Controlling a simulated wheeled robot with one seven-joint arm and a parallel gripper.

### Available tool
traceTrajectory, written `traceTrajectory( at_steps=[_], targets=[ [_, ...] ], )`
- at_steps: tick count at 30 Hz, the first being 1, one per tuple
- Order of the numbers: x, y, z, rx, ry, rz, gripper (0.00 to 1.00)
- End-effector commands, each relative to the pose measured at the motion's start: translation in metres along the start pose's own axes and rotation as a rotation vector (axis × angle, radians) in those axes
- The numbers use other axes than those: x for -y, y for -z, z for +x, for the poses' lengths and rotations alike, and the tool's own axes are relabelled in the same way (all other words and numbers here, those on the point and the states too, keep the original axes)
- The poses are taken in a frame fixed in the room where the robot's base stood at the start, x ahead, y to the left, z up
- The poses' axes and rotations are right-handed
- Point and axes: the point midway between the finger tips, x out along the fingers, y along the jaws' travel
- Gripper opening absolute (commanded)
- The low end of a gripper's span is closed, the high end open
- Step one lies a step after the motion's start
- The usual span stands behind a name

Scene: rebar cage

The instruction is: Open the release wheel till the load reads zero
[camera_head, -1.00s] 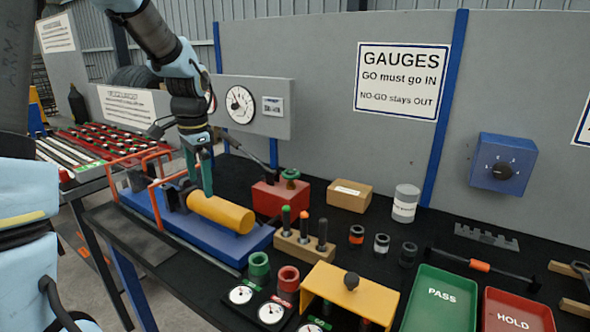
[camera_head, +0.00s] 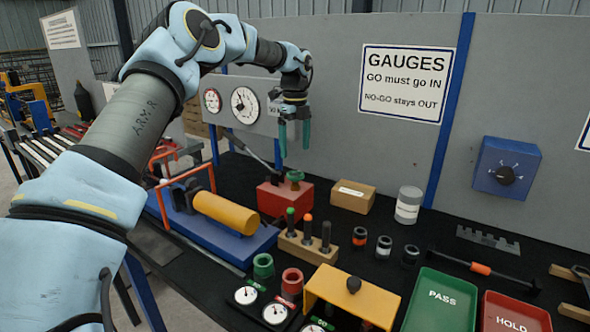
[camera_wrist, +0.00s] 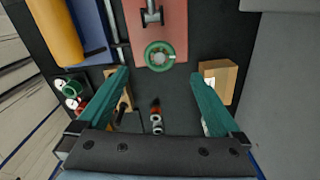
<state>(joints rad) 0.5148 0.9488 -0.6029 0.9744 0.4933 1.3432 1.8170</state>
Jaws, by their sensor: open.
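The release wheel (camera_head: 295,175) is a small green handwheel on top of the red pump block (camera_head: 284,196), on the black bench. My gripper (camera_head: 293,150) hangs just above the wheel, pointing down, with its teal fingers apart and nothing between them. In the wrist view the green wheel (camera_wrist: 160,56) lies ahead of the gap between my open fingertips (camera_wrist: 160,78), not between them. The load gauge is a white round dial (camera_head: 244,104) on the grey panel behind; its needle is too small to read exactly.
A yellow cylinder (camera_head: 226,213) on a blue base lies left of the pump. A cardboard box (camera_head: 352,196) stands close on its right. A wooden block with several plug gauges (camera_head: 307,240) stands in front.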

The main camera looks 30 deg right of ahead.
Motion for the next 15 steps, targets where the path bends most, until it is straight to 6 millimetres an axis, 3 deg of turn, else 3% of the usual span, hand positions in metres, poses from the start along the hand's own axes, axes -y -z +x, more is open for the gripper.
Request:
traceTrajectory(
  at_steps=[9, 15],
  targets=[
    [-0.001, 0.0, 0.056, -0.002, -0.003, -0.002, 1.0],
    [0.0, 0.0, 0.078, -0.001, 0.0, -0.002, 1.0]
  ],
)
